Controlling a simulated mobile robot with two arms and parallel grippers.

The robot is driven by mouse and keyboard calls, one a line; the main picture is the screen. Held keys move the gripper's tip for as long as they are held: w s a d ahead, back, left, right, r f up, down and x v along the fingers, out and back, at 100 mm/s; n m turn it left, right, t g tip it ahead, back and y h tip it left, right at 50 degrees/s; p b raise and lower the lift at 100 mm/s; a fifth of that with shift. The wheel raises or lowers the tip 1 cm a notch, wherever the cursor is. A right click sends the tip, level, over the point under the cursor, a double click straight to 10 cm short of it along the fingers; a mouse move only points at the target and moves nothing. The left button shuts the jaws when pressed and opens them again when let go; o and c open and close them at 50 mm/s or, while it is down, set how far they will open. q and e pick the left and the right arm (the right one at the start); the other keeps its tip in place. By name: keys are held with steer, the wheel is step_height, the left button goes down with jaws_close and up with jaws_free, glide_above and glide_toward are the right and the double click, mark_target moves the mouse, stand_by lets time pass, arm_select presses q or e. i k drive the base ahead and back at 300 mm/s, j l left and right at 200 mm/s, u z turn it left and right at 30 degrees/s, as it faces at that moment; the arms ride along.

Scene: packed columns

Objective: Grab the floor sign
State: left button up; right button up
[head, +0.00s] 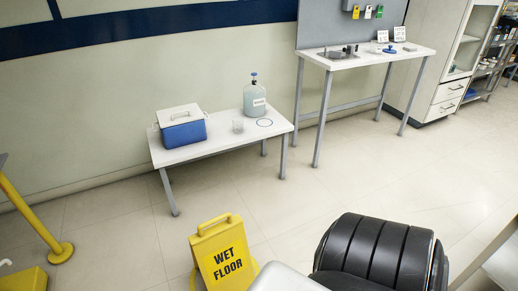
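A yellow floor sign (226,257) reading "WET FLOOR" stands upright on the tiled floor at the bottom centre of the head view. It has a handle loop at its top, and its lower part is cut off by the picture's bottom edge. Neither of my grippers can be seen, so I cannot tell where they are relative to the sign. A black ribbed part and a pale grey part sit at the bottom edge, just right of the sign.
A low white table (215,145) by the wall holds a blue cooler (183,130) and a large bottle (255,100). A taller workbench (365,60) stands right of it. A yellow post (35,220) stands at left. Floor between the sign and low table is clear.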

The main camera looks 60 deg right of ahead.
mark_target(220, 251)
steer(key=z, duration=2.1)
steer(key=i+j+z, duration=0.15)
steer(key=j+z, duration=0.25)
steer(key=i+j+z, duration=0.1)
steer(key=j+z, duration=0.75)
steer(key=j, duration=0.15)
steer(key=j+z, duration=0.4)
steer(key=k+j, duration=0.05)
steer(key=j, duration=0.05)
